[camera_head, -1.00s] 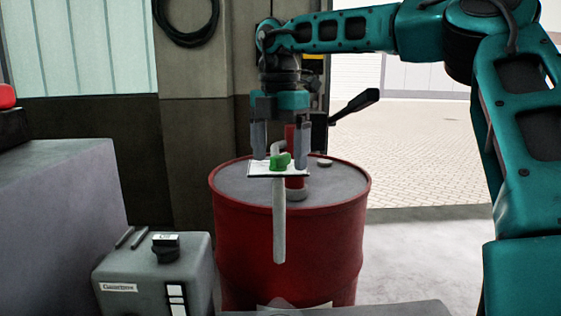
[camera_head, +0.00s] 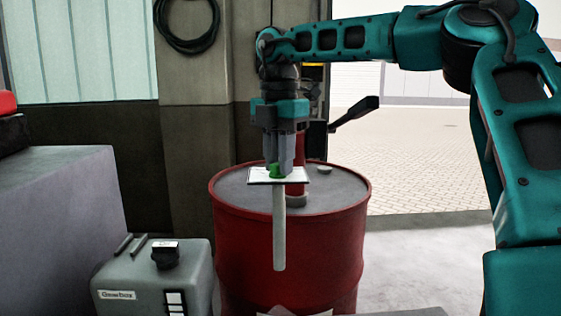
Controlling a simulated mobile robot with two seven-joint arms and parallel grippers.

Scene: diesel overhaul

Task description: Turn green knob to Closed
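The green knob (camera_head: 275,171) sits on a small white plate (camera_head: 299,176) above the red drum, in front of its red pipe. A pale spout (camera_head: 279,228) hangs down below the plate. My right gripper (camera_head: 278,168) points straight down from above, its two fingers close together on the knob. The fingers cover much of the knob, so which way it points cannot be told. Any lettering on the plate is too small to read. My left gripper is not in view.
The red drum (camera_head: 290,250) stands below the knob, with a black-handled lever (camera_head: 355,112) behind it. A grey box with a black knob (camera_head: 165,255) stands at the lower left, beside a large grey block (camera_head: 60,220). Open floor lies to the right.

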